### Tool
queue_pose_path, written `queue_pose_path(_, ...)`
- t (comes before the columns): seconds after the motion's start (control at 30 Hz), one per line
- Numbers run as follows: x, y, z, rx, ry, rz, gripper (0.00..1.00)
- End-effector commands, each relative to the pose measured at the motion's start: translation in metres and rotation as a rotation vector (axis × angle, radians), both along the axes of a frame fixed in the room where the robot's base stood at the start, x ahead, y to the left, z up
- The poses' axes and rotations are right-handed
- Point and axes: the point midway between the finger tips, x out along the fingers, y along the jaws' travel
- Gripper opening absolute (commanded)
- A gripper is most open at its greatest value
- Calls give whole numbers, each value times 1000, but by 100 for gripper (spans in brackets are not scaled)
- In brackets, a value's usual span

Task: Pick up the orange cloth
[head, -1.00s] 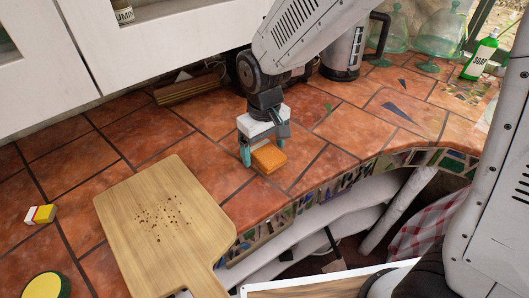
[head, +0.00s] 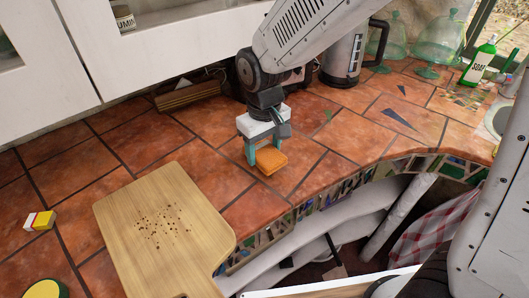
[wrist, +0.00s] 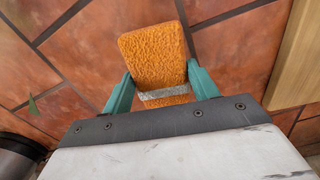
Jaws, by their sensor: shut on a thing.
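The orange cloth (head: 271,160) is a small, thick, fuzzy block. In the head view it is at my gripper's fingertips, over the tiled counter near its front edge. In the wrist view the cloth (wrist: 153,58) lies between the two teal fingers, with a pale grey band across it. My gripper (wrist: 160,92) is shut on the cloth from both sides. In the head view my gripper (head: 265,156) points down, and its fingers partly hide the cloth's rear side. I cannot tell clearly how high the cloth is above the tiles.
A wooden cutting board (head: 120,215) with dark crumbs lies to the left. A small yellow, white and red block (head: 40,221) is at far left. A metal kettle (head: 342,58), glass domes and a green soap bottle (head: 479,62) stand at the back right. Tiles around the gripper are clear.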

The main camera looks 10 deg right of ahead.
Motion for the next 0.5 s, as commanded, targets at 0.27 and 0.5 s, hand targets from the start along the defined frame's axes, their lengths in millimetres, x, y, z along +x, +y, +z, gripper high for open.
queue_pose_path(0.27, -40, 4, 21, 2, -3, 5, 37)
queue_pose_path(0.5, -104, 8, 27, 2, -3, 6, 37)
